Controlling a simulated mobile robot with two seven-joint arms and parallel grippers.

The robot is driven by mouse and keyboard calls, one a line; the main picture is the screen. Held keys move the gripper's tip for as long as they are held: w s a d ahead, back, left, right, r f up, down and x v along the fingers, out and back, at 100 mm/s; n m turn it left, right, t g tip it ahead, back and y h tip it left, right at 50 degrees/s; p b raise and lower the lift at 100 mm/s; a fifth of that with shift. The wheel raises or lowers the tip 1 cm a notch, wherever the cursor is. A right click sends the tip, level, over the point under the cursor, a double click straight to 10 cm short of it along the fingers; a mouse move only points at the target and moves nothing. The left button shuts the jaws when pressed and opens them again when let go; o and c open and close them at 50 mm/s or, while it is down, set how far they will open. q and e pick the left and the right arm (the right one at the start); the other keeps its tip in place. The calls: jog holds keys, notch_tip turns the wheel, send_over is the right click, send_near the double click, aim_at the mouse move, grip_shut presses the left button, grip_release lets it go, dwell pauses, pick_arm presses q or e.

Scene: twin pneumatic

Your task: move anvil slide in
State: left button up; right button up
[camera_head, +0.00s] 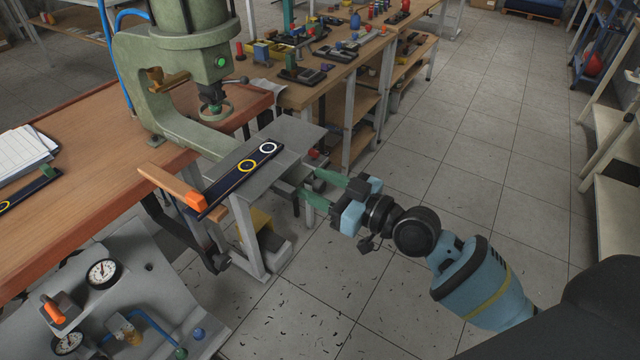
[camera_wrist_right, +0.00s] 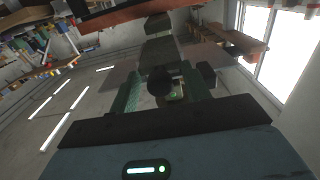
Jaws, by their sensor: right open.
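The anvil slide appears to be the long dark bar (camera_head: 228,181) with a yellow ring, a white ring and an orange end, lying along the grey press table (camera_head: 292,131). The green press (camera_head: 178,130) stands behind it, its ram (camera_head: 213,103) above and apart from the bar. My right gripper (camera_head: 312,184) is at the table's right side, below its top, with its green fingers open and pointing left. In the right wrist view, a dark round knob (camera_wrist_right: 160,82) shows between the open fingers (camera_wrist_right: 161,94); I cannot tell whether they touch it. My left gripper is not in view.
A wooden bench (camera_head: 90,150) with papers (camera_head: 26,152) is at the left. A grey panel with gauges (camera_head: 103,272) stands at lower left. Another bench (camera_head: 315,85) with tools is behind. The tiled floor (camera_head: 470,150) at right is open, with shelves (camera_head: 612,135) beyond.

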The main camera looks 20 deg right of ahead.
grip_shut()
jog(key=shift+w+a, duration=0.25)
jog(key=shift+w, duration=0.1)
jog(key=b+x, duration=0.2)
jog(key=x, duration=0.9)
jog(key=shift+w+a+f, duration=0.1)
jog(key=shift+w+a, duration=0.35)
jog(key=shift+w, duration=0.05)
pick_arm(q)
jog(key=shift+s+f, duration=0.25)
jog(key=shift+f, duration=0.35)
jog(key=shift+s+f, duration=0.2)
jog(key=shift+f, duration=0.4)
pick_arm(e)
jog(key=shift+r, duration=0.2)
